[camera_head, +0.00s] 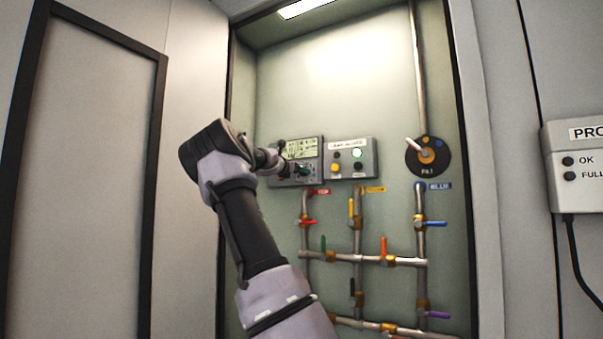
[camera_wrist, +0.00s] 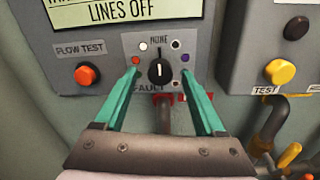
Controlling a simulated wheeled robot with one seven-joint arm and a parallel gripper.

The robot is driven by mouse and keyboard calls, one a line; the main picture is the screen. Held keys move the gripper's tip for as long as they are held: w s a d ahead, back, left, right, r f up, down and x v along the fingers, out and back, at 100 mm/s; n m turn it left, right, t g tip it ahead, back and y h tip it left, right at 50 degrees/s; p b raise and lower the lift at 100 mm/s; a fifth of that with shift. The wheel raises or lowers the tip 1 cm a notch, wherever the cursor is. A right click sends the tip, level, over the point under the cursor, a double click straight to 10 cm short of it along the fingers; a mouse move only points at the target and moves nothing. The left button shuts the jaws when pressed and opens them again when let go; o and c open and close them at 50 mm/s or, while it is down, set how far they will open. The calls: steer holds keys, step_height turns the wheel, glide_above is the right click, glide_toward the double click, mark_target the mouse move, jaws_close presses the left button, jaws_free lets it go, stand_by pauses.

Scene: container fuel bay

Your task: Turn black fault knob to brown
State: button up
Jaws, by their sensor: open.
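The black fault knob (camera_wrist: 159,71) is in the middle of the wrist view, on a grey plate marked NONE above and FAULT below. Its white pointer line points up, toward NONE. Small coloured dots ring it: white and orange at left, dark and purple at right, and a small brownish dot (camera_wrist: 175,83) at lower right, partly hard to make out. My gripper (camera_wrist: 160,72) is open, with one teal finger on each side of the knob and gaps visible between. In the head view my gripper (camera_head: 286,168) is in front of the left control box (camera_head: 316,146) and hides the knob.
An orange FLOW TEST button (camera_wrist: 86,75) is left of my fingers. A second box with a yellow TEST button (camera_wrist: 280,72) stands close at right. Pipes with coloured valve handles (camera_head: 385,248) run below, and a round selector (camera_head: 428,156) is farther right.

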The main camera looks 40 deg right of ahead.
steer(key=shift+x, duration=1.2)
jaws_close()
steer(key=shift+m, duration=0.3)
steer(key=shift+w+a+m+g+h, duration=0.1)
steer(key=shift+m+g+h, duration=0.1)
steer(key=shift+m, duration=6.95)
steer(key=shift+m+g+h, duration=0.1)
steer(key=shift+m+g, duration=0.1)
steer(key=shift+m, duration=6.95)
